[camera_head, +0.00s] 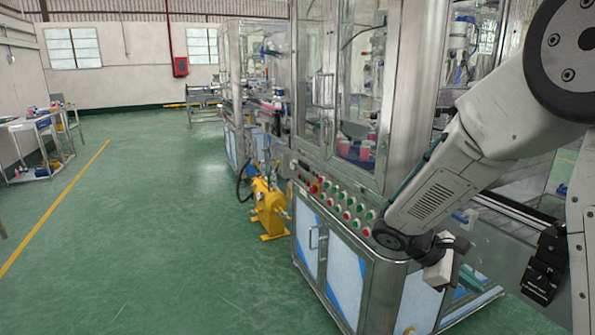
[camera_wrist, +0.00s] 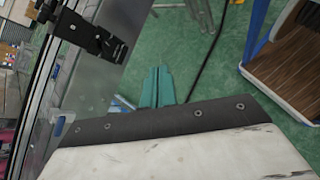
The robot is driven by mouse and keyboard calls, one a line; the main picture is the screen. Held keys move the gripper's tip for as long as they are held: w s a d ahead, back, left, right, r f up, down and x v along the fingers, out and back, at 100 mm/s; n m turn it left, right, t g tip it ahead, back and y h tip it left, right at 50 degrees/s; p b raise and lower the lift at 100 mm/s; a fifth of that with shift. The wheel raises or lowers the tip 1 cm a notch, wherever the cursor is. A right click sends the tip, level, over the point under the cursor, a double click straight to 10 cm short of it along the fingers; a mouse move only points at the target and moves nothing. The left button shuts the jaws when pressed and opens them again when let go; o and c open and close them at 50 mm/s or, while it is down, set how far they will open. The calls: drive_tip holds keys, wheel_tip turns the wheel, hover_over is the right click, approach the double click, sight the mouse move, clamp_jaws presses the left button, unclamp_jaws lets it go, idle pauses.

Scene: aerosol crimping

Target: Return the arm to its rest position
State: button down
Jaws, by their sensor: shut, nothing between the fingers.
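My arm reaches in from the upper right of the head view and bends at its wrist in front of the machine. My gripper (camera_head: 474,280) is partly seen at the lower right, beyond a pale wrist block. In the wrist view, the gripper's two teal fingers (camera_wrist: 158,73) lie together with nothing between them. They stick out past the dark plate and pale housing at the bottom of that view. Green floor shows behind the fingers, and I see no object touching them.
The glass-walled machine (camera_head: 345,270) with its button panel stands close to my arm. A black device (camera_head: 545,265) near the conveyor (camera_head: 512,207) also shows in the wrist view (camera_wrist: 90,32). A yellow pump (camera_head: 268,207) stands beside the machine.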

drive_tip(key=s+a+r+m+t+y, duration=0.1)
drive_tip(key=s+a+r+m+y, duration=0.2)
drive_tip(key=s, duration=0.4)
drive_tip(key=s+a+r+m+t+y, duration=0.1)
drive_tip(key=s+a+r+m+y, duration=0.2)
drive_tip(key=s, duration=0.5)
drive_tip(key=s+a+r+m+t+y, duration=0.2)
drive_tip(key=s+a+r+m+y, duration=0.1)
drive_tip(key=s, duration=0.4)
wheel_tip(320, 180, up, 2)
drive_tip(key=shift+s+a+r+m+y, duration=0.2)
drive_tip(key=shift+a+m+y, duration=0.25)
drive_tip(key=shift+y, duration=0.45)
drive_tip(key=shift+d, duration=0.15)
